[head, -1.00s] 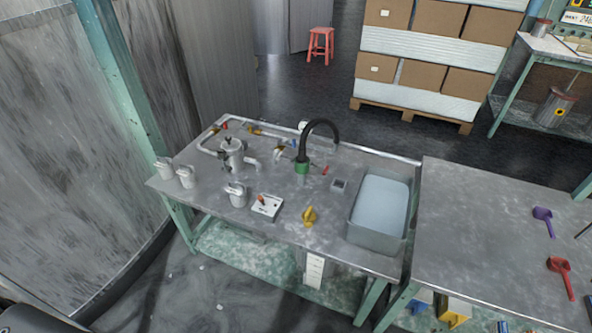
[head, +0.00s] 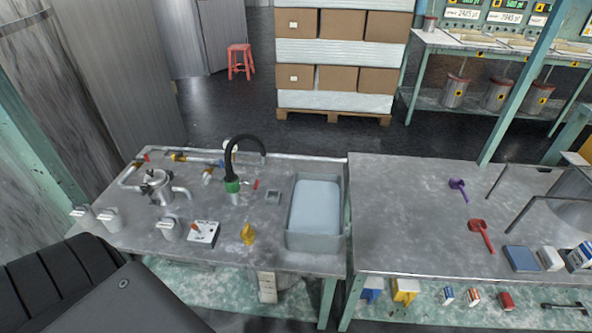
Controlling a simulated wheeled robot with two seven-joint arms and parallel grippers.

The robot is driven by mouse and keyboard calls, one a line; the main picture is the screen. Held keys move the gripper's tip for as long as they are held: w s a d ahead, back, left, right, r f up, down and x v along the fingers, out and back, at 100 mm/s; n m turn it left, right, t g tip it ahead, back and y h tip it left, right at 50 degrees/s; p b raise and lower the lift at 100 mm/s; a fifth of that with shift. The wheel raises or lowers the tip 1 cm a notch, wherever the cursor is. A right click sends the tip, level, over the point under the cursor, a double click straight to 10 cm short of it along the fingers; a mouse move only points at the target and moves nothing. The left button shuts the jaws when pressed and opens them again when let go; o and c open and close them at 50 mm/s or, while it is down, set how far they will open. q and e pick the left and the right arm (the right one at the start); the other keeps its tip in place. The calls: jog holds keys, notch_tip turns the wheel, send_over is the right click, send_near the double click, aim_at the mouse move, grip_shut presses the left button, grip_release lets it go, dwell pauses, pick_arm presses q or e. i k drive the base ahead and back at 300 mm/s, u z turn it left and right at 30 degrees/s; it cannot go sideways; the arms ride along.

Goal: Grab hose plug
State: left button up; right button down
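No hose plug can be named with certainty. A small yellow piece (head: 248,234) stands on the metal table near its front edge and may be the plug. A black curved hose or spout (head: 241,150) rises from a green base (head: 232,186) at the table's back. White pipe fittings with red, blue and yellow parts lie at the back left around a metal pot (head: 157,187). Neither of my grippers shows.
A grey sink basin (head: 316,240) of pale water is right of the yellow piece. A white switch box (head: 203,234) and several white jugs stand to the left. A second table (head: 400,215) holds a purple scoop (head: 458,187) and a red scoop (head: 481,234).

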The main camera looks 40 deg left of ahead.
aim_at(231, 176)
jog(key=z, duration=0.35)
jog(key=i, duration=1.2)
jog(key=u, duration=1.95)
